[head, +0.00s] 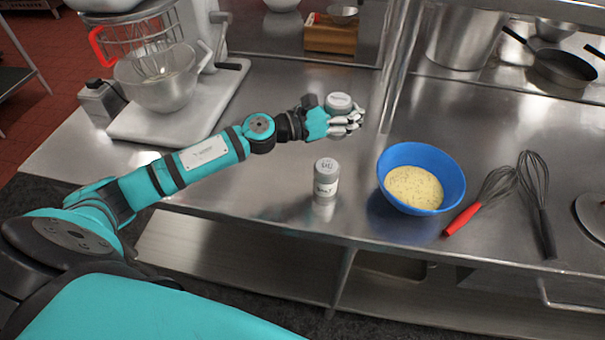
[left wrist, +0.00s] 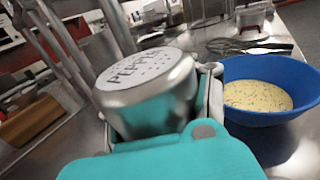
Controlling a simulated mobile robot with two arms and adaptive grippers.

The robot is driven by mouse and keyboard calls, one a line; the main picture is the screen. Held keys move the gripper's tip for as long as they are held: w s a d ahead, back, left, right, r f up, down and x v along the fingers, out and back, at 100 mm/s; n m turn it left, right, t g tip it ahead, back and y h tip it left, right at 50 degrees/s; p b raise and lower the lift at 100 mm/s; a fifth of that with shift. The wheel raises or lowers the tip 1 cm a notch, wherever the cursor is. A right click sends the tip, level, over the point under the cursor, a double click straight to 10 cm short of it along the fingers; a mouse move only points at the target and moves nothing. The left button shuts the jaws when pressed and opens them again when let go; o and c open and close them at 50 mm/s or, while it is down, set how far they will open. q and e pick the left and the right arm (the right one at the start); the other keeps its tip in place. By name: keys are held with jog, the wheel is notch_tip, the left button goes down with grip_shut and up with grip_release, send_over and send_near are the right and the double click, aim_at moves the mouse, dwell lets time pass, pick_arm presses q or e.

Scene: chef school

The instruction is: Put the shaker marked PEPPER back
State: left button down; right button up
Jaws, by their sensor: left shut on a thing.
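My left gripper (head: 345,120) is shut on the pepper shaker (head: 339,103), whose round metal lid shows above the fingers. In the left wrist view the lid of the pepper shaker (left wrist: 145,75) reads PEPPER, and its lower part is hidden by my gripper (left wrist: 205,100). I cannot tell whether the shaker's base touches the counter. A second shaker (head: 326,180), labelled SALT, stands upright on the counter (head: 270,210), nearer to me than the gripper. My right gripper is not in view.
A blue bowl (head: 450,178) of pale, speckled mix stands right of the salt shaker. A red-handled whisk (head: 480,202) and a dark whisk (head: 537,200) lie beyond it. A stand mixer (head: 160,85) is at the left. A metal post (head: 398,60) rises behind the gripper.

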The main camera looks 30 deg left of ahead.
pick_arm(q)
jog(key=f, duration=0.2)
jog(key=a+f, duration=0.1)
jog(key=f, duration=0.1)
jog(key=w+f+b, duration=0.1)
jog(key=f, duration=0.1)
jog(key=shift+a+f, duration=0.2)
jog(key=shift+f, duration=0.2)
jog(key=shift+s+f, duration=0.1)
jog(key=shift+f, duration=0.3)
notch_tip(320, 180, down, 2)
jog(key=shift+s+f+n, duration=0.1)
jog(key=shift+n, duration=0.2)
jog(key=shift+f, duration=0.4)
jog(key=shift+f+b, duration=0.25)
jog(key=shift+b, duration=0.25)
jog(key=c, duration=0.7)
grip_release()
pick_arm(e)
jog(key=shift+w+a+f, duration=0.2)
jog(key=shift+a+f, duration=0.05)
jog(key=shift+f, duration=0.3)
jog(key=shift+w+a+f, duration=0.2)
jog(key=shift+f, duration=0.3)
